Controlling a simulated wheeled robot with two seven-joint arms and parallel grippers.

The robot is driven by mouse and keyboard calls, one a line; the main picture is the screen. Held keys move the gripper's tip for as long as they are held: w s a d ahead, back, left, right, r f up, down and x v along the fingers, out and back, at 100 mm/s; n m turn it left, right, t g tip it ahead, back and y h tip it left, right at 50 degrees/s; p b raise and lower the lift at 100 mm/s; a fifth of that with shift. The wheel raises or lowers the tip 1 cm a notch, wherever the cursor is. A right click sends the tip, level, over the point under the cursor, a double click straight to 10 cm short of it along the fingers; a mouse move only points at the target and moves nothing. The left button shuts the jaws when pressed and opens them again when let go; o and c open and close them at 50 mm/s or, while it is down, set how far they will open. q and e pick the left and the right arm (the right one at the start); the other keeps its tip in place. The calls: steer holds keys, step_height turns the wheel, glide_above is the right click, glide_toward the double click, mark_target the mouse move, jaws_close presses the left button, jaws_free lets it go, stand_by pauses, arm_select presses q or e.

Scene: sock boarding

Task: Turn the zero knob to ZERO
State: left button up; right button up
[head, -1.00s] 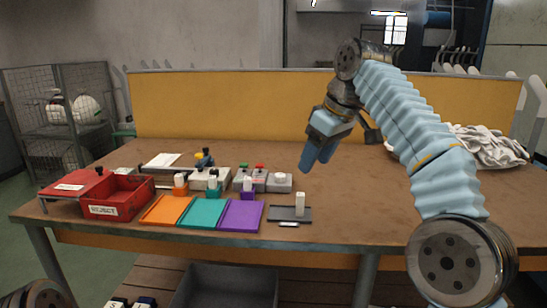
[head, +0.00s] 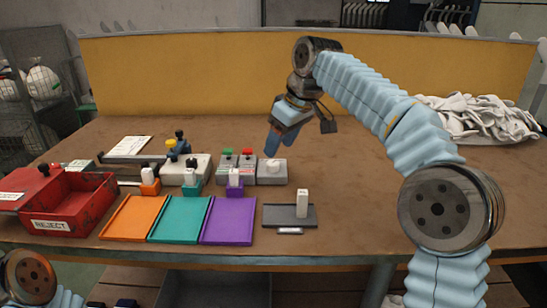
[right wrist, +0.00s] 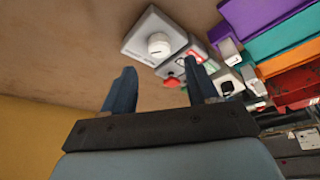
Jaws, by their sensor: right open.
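The zero knob (head: 273,167) is a round white knob on top of a small light grey box (head: 277,180), at the right end of the row of boxes on the table. In the right wrist view the knob (right wrist: 158,42) shows a line across its face, and the box carries a label too small to read. My right gripper (head: 277,147) is open, with its blue fingers pointing down just above and behind the box. In the right wrist view its fingertips (right wrist: 158,80) stand apart with nothing between them, clear of the knob. My left gripper is out of view.
Boxes with green and red buttons (head: 238,165) stand directly left of the knob box. Orange (head: 133,218), teal (head: 180,219) and purple trays (head: 228,220) lie in front. A dark plate (head: 280,215) bears a white block (head: 302,203). The table right of the knob is clear.

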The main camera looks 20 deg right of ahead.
mark_target(273, 162)
steer(key=x, duration=0.5)
steer(key=shift+w+f, duration=0.15)
steer(key=shift+f, duration=0.2)
steer(key=c, duration=1)
steer(key=shift+m, duration=0.7)
steer(key=shift+c, duration=0.2)
steer(key=o, duration=1)
steer(key=shift+o, duration=0.2)
